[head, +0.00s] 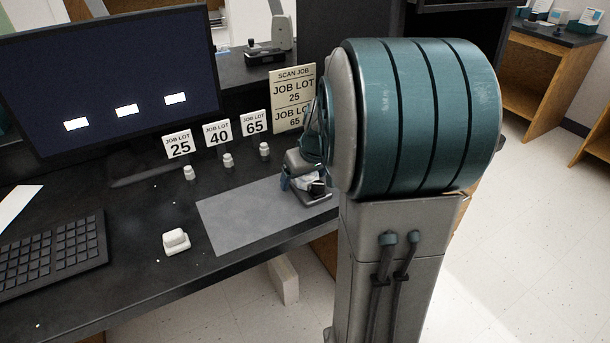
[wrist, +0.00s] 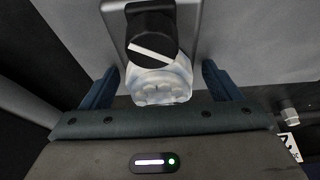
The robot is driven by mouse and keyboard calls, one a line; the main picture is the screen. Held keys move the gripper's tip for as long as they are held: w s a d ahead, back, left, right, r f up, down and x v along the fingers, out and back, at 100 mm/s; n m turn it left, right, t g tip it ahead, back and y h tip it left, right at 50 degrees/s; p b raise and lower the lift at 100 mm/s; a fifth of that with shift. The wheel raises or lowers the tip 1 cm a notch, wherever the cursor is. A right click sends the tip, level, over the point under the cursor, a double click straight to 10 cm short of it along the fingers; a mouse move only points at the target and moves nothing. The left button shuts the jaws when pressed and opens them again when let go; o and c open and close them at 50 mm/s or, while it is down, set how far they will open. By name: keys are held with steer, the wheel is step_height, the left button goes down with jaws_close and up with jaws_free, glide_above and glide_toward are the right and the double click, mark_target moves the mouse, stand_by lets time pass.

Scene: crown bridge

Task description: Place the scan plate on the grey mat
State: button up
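A grey plate (head: 318,200), which I take as the scan plate, is at the right end of the grey mat (head: 240,217). It appears to rest on the mat, though contact is hard to tell. In the wrist view the plate (wrist: 195,22) carries a black knob (wrist: 150,38) with a white line and a pale dental cast (wrist: 160,86). My gripper (wrist: 160,88) is open, its blue fingers on either side of the cast with gaps. In the head view my gripper (head: 300,178) is partly hidden by my arm.
Job lot cards 25 (head: 178,145), 40 (head: 217,132) and 65 (head: 253,122) stand behind small white pieces. A white block (head: 175,241) lies left of the mat. A keyboard (head: 52,252) and monitor (head: 110,85) are at left. The mat's left part is clear.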

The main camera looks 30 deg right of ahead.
steer(key=shift+r, duration=0.15)
steer(key=shift+r+p, duration=0.3)
steer(key=p+v, duration=0.2)
steer(key=v, duration=0.9)
steer(key=shift+s+a, duration=0.15)
steer(key=shift+s, duration=0.05)
steer(key=s+a+f+g, duration=0.1)
steer(key=s+a+f, duration=0.2)
steer(key=s+a, duration=0.3)
steer(key=s+a+f+g, duration=0.1)
steer(key=s+a+f, duration=0.3)
steer(key=s+a, duration=0.3)
steer(key=shift+s+a+f+g, duration=0.25)
steer(key=shift+s+g, duration=0.15)
steer(key=shift+s, duration=0.2)
steer(key=shift+d, duration=0.1)
